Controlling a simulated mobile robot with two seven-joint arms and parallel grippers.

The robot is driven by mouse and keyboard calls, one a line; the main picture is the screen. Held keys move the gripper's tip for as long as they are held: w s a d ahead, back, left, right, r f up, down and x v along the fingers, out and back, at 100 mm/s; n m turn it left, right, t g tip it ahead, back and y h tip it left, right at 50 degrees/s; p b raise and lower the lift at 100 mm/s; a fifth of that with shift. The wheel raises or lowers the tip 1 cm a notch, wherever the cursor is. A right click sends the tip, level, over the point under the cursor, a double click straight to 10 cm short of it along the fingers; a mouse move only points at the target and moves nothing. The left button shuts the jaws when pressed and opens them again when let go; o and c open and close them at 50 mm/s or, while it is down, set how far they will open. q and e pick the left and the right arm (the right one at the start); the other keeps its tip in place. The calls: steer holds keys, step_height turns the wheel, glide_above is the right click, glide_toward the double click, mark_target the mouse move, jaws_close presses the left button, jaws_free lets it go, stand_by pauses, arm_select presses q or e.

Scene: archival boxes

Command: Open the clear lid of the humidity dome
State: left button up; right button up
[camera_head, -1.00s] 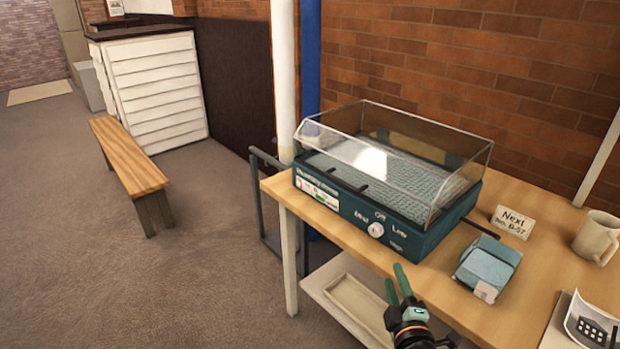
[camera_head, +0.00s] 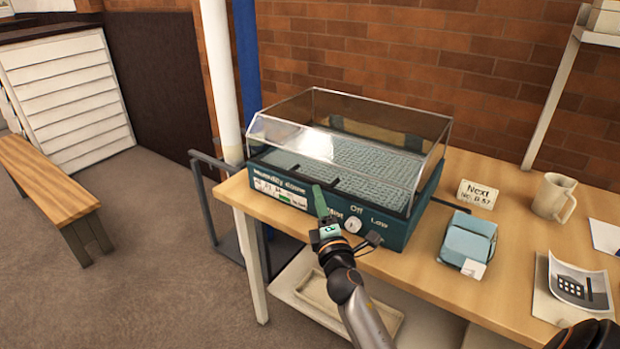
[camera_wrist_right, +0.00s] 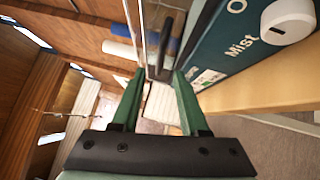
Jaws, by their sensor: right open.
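The humidity dome (camera_head: 385,225) is a teal box on the table, with a dial and lettering on its front. Its clear lid (camera_head: 400,130) is down over the ribbed tray inside. My right gripper (camera_head: 320,200) is in front of the dome's front face, left of the dial, and hides part of the lid's front edge. In the right wrist view the gripper (camera_wrist_right: 155,85) is open and empty. A dark handle (camera_wrist_right: 164,45) lies just beyond its fingertips; I cannot tell whether they touch it. My left gripper is not in view.
The wooden table (camera_head: 420,270) also holds a blue box (camera_head: 468,240), a "Next" card (camera_head: 478,194), a mug (camera_head: 553,197) and a printed sheet (camera_head: 580,285). A white post (camera_head: 220,80) stands behind the table's left end. A bench (camera_head: 45,185) stands at left.

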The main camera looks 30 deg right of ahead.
mark_target(312, 180)
steer(key=x, duration=0.8)
steer(key=shift+c, duration=0.3)
steer(key=shift+a, duration=0.1)
jaws_close()
stand_by(0.9)
